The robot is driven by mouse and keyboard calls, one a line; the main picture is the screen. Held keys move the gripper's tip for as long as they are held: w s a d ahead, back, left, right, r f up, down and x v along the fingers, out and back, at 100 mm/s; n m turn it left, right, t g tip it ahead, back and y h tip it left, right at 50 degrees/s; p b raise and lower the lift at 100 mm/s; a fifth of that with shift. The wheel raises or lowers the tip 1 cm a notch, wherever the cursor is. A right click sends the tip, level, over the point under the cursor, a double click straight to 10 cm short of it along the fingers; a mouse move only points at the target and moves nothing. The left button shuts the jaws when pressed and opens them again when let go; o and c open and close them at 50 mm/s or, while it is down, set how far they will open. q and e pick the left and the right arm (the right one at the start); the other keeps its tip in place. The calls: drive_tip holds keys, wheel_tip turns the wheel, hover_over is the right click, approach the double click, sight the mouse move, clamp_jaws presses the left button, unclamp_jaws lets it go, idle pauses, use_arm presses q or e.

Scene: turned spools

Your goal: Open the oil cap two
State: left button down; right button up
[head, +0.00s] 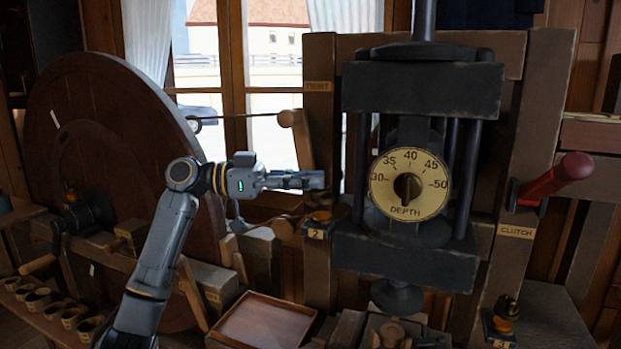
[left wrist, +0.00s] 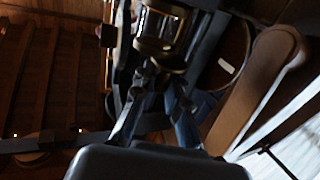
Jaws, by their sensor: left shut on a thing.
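Oil cup two, with a "2" label (head: 317,234), has an amber top (head: 319,216) and stands left of the dial press. My left gripper (head: 318,180) reaches in from the left, level, just above that amber part. It is shut on the oil cap at cup two; the cap itself is mostly hidden by the fingers in the head view. In the left wrist view, the two dark fingers (left wrist: 160,82) come close together in front of a brass-rimmed glass cylinder (left wrist: 160,30). My right gripper is not in view.
The dark press with a depth dial (head: 409,184) stands right of my gripper. A red clutch handle (head: 556,178) is at the right. A large wooden wheel (head: 100,130) is at the left. A second oil cup (head: 504,316) stands lower right.

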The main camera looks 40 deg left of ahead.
use_arm(q)
drive_tip(key=m+g, duration=0.1)
drive_tip(key=g+h+p, duration=0.1)
drive_tip(key=m+g, duration=0.1)
drive_tip(key=shift+w+a+r+m+g+h, duration=0.25)
drive_tip(key=shift+w+a+m+g+h, duration=0.05)
drive_tip(key=shift+w+h, duration=0.1)
drive_tip(key=shift+w+a+f+m+g+h+p, duration=0.15)
drive_tip(key=shift+m+g+h+p, duration=0.1)
drive_tip(key=shift+m+g+p, duration=0.55)
drive_tip(key=shift+w+a+f+m+g+h+p, duration=0.1)
drive_tip(key=shift+m+g+h+p, duration=0.3)
drive_tip(key=shift+g, duration=0.7)
drive_tip(key=c, duration=1.3)
unclamp_jaws()
drive_tip(key=shift+c, duration=0.2)
drive_tip(key=a, duration=0.7)
drive_tip(key=shift+s+a, duration=0.3)
drive_tip(key=shift+s, duration=0.15)
drive_tip(key=shift+f, duration=0.15)
